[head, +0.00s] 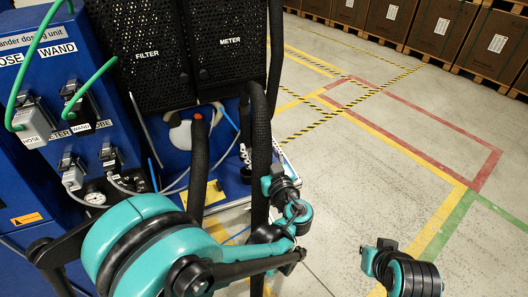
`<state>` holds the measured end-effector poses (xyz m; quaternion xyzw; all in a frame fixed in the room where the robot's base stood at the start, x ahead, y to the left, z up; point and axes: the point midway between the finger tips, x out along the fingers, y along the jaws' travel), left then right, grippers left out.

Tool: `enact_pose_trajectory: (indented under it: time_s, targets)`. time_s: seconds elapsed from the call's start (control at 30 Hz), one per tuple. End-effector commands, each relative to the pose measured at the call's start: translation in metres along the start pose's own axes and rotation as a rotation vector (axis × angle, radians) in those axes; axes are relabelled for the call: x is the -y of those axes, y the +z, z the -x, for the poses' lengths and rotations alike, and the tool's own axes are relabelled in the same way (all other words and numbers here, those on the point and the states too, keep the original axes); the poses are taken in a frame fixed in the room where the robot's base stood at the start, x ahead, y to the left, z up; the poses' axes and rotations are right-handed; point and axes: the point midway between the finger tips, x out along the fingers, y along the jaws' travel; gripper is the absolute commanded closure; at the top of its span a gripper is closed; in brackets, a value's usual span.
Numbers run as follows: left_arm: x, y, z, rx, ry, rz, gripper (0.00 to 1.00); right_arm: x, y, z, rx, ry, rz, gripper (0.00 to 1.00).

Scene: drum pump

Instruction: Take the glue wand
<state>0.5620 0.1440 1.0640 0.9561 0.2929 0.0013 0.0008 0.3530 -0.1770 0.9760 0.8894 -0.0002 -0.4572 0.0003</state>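I cannot pick out the glue wand for certain. A black upright rod or hose with a red tip (197,155) stands in front of the blue dosing unit, and it may be the wand. My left arm, teal and black, comes in from the lower left. Its wrist end (284,193) is in front of and right of the unit, next to a thick black hose (259,150). Its fingers cannot be made out, and I see nothing held. Part of my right arm (403,275) shows at the lower right, over the floor, with no fingers visible.
The blue dosing unit (60,215) at the left carries grey connectors, green hoses (90,88), a gauge (95,198) and WAND labels. Black perforated FILTER (148,75) and METER (228,62) covers stand behind. Marked floor (400,190) at the right is clear, with brown boxes (440,25) beyond.

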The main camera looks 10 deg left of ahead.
Motion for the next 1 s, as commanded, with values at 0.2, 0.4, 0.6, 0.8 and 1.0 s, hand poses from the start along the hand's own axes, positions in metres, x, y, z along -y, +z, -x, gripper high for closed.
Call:
enact_pose_trajectory:
  time_s: [0.2,0.4,0.6,0.8,1.0]
  targets:
    - [0.001,0.0,-0.029,0.001,-0.003,-0.001,0.41,0.0,-0.001,0.001,0.0,0.0,0.0,1.0]
    - [0.001,0.0,-0.054,0.002,-0.003,-0.001,0.41,0.0,-0.001,0.002,0.0,0.0,0.0,1.0]
    - [0.001,0.001,-0.076,0.002,-0.001,-0.001,0.41,0.0,0.001,-0.001,0.0,0.0,0.0,1.0]
    - [0.0,0.001,-0.089,0.002,-0.001,-0.001,0.41,0.0,0.001,-0.002,0.0,0.0,0.0,1.0]
    - [0.0,0.0,-0.093,0.002,0.001,-0.001,0.41,0.0,0.001,-0.002,0.0,0.0,0.0,1.0]
